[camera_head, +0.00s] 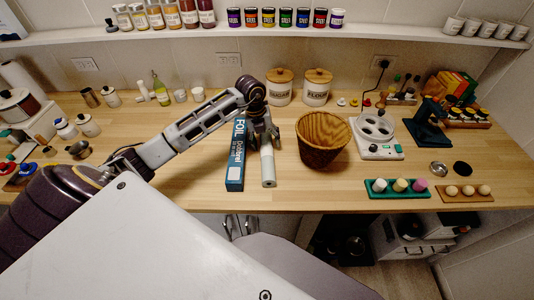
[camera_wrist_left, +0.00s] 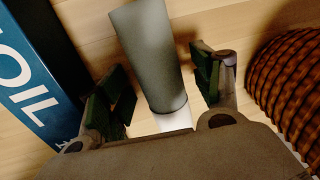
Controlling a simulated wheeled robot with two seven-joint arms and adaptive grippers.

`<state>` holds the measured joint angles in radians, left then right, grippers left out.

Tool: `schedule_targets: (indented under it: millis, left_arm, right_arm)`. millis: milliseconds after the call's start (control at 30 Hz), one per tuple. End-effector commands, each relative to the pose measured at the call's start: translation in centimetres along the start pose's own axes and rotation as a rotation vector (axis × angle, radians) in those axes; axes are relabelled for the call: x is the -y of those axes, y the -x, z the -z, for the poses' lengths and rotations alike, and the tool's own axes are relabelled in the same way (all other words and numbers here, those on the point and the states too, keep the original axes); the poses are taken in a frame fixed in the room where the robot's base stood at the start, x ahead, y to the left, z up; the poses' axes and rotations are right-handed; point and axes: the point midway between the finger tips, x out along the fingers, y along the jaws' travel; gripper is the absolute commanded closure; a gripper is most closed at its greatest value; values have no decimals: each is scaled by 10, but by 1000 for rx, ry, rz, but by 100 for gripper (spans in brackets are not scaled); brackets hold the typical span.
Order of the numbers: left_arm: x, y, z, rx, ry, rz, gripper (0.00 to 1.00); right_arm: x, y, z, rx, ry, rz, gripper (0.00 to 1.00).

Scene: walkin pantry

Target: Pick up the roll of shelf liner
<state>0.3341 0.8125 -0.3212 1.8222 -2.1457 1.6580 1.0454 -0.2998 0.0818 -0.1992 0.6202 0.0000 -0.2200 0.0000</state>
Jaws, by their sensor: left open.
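The roll of shelf liner (camera_head: 267,166) lies on the wooden counter, pointing toward the front edge, between the blue foil box (camera_head: 236,165) and the woven basket (camera_head: 323,140). My left gripper (camera_head: 265,137) is over the far part of the roll and hides it there. In the left wrist view the grey roll (camera_wrist_left: 152,50) with its white part (camera_wrist_left: 174,121) runs between the two open, green-padded fingers of my left gripper (camera_wrist_left: 158,90). Gaps show on both sides of the roll. My right gripper is not in view.
The foil box (camera_wrist_left: 38,70) is close on the left and the basket (camera_wrist_left: 290,85) close on the right in the wrist view. Two lidded canisters (camera_head: 279,88) stand behind the gripper. A white hot plate (camera_head: 376,138) is farther right. Bare counter (camera_head: 185,170) lies left of the foil box.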

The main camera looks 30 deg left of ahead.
Motion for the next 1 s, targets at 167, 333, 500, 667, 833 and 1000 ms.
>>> schedule_targets:
  millis: [167,333,500,667,833,1000]
  left_arm:
    - [0,-2,0,0,-1,0,35]
    - [0,-2,0,0,-1,0,35]
    - [0,-1,0,1,0,0,38]
    - [0,-1,0,1,0,0,59]
    - [0,-1,0,1,0,0,81]
    - [0,-1,0,1,0,0,88]
  right_arm:
    - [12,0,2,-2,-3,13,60]
    - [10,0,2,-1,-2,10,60]
    - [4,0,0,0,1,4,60]
    - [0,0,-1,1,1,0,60]
    - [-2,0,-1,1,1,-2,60]
    - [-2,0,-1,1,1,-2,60]
